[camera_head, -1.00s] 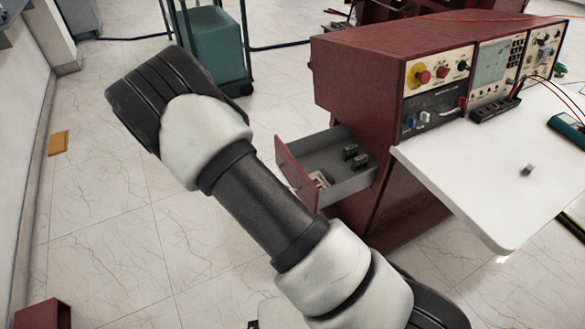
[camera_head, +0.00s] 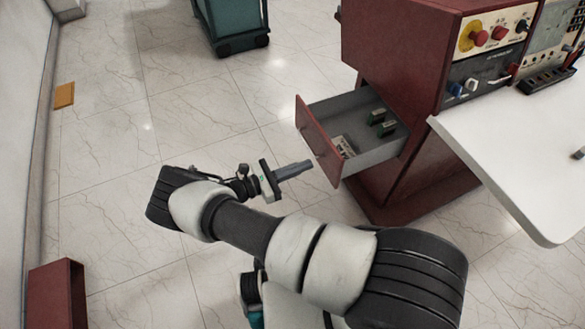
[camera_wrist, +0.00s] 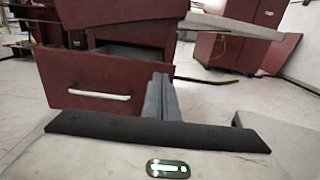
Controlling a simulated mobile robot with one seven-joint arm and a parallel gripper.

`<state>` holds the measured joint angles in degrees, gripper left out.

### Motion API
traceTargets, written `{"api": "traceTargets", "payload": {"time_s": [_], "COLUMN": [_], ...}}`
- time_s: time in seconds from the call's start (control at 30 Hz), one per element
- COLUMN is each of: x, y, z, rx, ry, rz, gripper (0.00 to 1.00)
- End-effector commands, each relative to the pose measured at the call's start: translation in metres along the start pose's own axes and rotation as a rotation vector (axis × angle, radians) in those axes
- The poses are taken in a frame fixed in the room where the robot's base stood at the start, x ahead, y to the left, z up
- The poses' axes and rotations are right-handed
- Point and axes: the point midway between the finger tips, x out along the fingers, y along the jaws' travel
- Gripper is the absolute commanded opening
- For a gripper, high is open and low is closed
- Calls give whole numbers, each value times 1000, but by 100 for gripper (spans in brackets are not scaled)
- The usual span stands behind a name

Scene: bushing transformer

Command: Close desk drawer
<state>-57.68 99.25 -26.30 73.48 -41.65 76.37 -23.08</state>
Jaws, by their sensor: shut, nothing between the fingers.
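The desk drawer (camera_head: 318,142) stands pulled out from the left side of the dark red desk (camera_head: 388,62). Its red front faces left, and its grey inside holds small green parts and a pale item. My gripper (camera_head: 308,165) is shut and empty, just left of the drawer front and pointing at it. In the wrist view the drawer front (camera_wrist: 75,82) with its light handle (camera_wrist: 99,94) lies ahead, and the shut fingers (camera_wrist: 160,82) overlap its right part. I cannot tell whether the fingertips touch the front.
A white desktop (camera_head: 520,150) juts out at the right, below a control panel (camera_head: 490,60). A teal cart (camera_head: 230,22) stands at the back. A dark red box (camera_head: 58,295) is at the lower left. The tiled floor left of the drawer is clear.

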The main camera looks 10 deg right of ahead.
Motion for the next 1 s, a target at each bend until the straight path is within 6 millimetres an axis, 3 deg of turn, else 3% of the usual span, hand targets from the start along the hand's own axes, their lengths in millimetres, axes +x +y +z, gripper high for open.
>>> {"api": "traceTargets", "payload": {"time_s": [0.2, 0.4, 1.0], "x": [47, 73, 82], "y": [-1, -1, -1], "z": [0, -1, 0], "rx": [-1, 0, 1], "ry": [-1, 0, 1], "rz": [-4, -2, -2], "gripper": [0, 0, 0]}}
